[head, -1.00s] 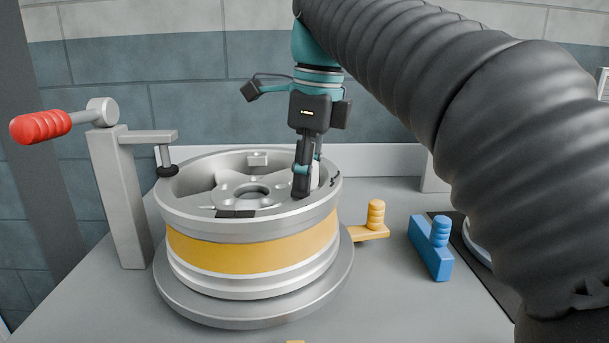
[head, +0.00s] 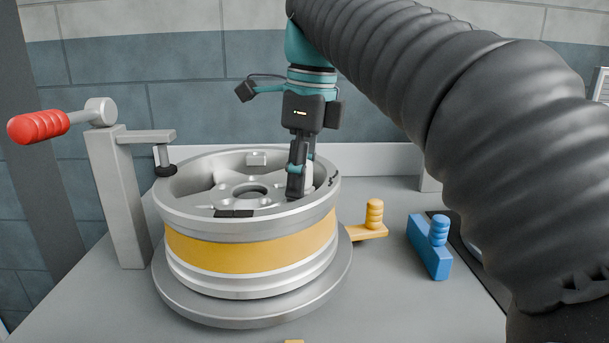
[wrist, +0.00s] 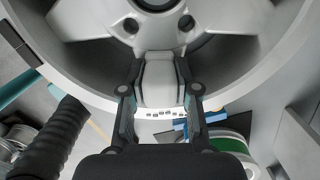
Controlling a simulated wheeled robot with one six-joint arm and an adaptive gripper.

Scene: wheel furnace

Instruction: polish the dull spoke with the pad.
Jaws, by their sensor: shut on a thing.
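The silver wheel (head: 250,190) lies flat on a round turntable base (head: 255,312), with a yellow band around its side. Its spokes and hub face up; in the wrist view the hub and spokes of the wheel (wrist: 215,40) fill the top. My gripper (head: 296,192) reaches down inside the right part of the rim, over a spoke. In the wrist view my gripper (wrist: 160,92) is shut on a pale grey block, which I take for the pad (wrist: 160,75). Its underside is hidden, so contact with the spoke cannot be told. Which spoke is dull is unclear.
A grey post with a red-handled crank (head: 40,127) stands left, its arm reaching over the rim. A yellow knobbed piece (head: 372,225) sits right of the wheel, and a blue knobbed block (head: 430,250) farther right. The front left bench is clear.

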